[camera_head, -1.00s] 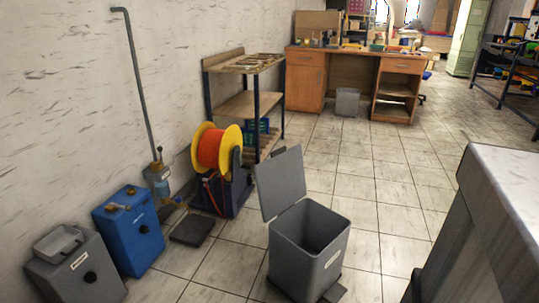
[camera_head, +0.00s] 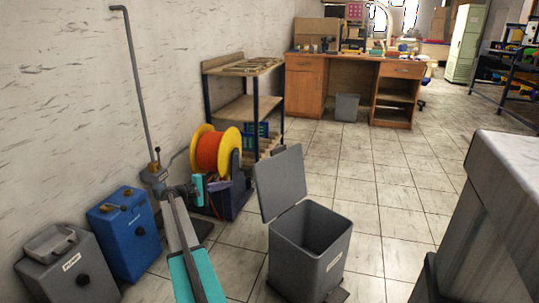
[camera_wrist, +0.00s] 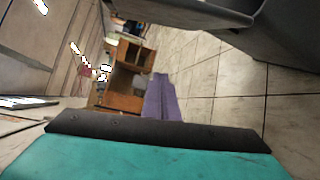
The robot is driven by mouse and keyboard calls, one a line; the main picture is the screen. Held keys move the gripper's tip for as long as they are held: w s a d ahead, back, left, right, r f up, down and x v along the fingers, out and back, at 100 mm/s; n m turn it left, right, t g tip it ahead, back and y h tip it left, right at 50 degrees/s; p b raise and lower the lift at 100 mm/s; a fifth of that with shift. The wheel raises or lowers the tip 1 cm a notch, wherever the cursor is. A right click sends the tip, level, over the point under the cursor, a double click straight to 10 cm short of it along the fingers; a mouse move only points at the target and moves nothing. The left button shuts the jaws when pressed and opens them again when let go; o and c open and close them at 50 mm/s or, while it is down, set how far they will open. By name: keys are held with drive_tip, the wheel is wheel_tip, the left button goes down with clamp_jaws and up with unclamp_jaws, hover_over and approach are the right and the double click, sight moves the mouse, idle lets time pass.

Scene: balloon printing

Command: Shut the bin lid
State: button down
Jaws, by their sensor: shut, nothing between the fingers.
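The grey bin (camera_head: 307,262) stands on the tiled floor with its mouth open. Its lid (camera_head: 279,183) is hinged on the left-rear side and stands up, leaning slightly back to the left. My gripper (camera_head: 222,187) is left of the lid, near the lid's height in the head view, and looks apart from it. Its purple fingers are together and empty, as the wrist view also shows (camera_wrist: 160,77). In the wrist view, dark grey panels at the top right (camera_wrist: 285,35) appear to be part of the bin and lid, close to the camera.
A yellow-and-orange reel (camera_head: 213,150) is behind my gripper. A blue box (camera_head: 126,232) and a grey box (camera_head: 70,268) stand along the left wall. A grey counter (camera_head: 490,220) is at the right. Floor beyond the bin is clear.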

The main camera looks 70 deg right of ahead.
drive_tip(key=s+d+r+m+g+h, duration=0.1)
drive_tip(key=s+d+r+g, duration=0.2)
drive_tip(key=s+d+r, duration=0.2)
drive_tip(key=d+r, duration=0.3)
drive_tip(key=r, duration=0.3)
drive_tip(key=shift+s+d+r+m+b, duration=0.2)
drive_tip(key=shift+r+m+b, duration=0.1)
drive_tip(key=shift+r+b, duration=0.1)
drive_tip(key=s+d+r+b, duration=0.1)
drive_tip(key=s+d+b, duration=0.3)
drive_tip(key=s, duration=0.5)
drive_tip(key=shift+s+d, duration=0.3)
drive_tip(key=shift+d, duration=0.8)
drive_tip(key=shift+r, duration=0.1)
